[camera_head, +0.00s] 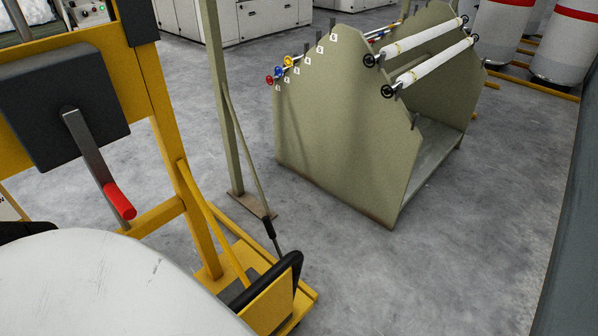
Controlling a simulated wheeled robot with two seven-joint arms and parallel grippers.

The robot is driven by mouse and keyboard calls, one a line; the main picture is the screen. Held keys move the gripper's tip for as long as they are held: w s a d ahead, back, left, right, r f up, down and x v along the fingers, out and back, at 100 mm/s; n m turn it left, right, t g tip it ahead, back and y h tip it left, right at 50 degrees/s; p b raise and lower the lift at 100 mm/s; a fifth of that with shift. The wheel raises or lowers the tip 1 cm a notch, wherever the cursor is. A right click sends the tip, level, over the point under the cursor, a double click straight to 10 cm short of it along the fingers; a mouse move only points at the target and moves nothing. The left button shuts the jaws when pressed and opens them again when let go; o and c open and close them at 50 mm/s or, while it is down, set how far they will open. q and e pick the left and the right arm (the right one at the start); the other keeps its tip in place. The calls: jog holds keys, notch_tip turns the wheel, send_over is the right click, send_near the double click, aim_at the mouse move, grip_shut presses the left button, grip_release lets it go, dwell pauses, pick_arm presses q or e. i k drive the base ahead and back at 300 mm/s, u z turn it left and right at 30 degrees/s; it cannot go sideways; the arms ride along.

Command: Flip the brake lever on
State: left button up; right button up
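The brake lever is a flat grey metal bar (90,150) with a red cylindrical grip (119,201) at its lower end. It is mounted on a dark grey box (55,95) on a yellow frame (165,120) at the left. The lever hangs downward, slanting to the lower right, with the red grip at the bottom. No markings for on or off show. Neither gripper can be seen, and nothing visible touches the lever.
A large white rounded surface (95,290) fills the lower left, below the grip. A yellow base with a black-edged part (272,290) is at bottom centre. A green post (222,110) and a green rack with white rollers (340,130) stand beyond. Grey floor (480,230) is clear at right.

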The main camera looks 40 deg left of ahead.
aim_at(267, 219)
jog(key=i, duration=2.85)
jog(key=u, duration=4.2)
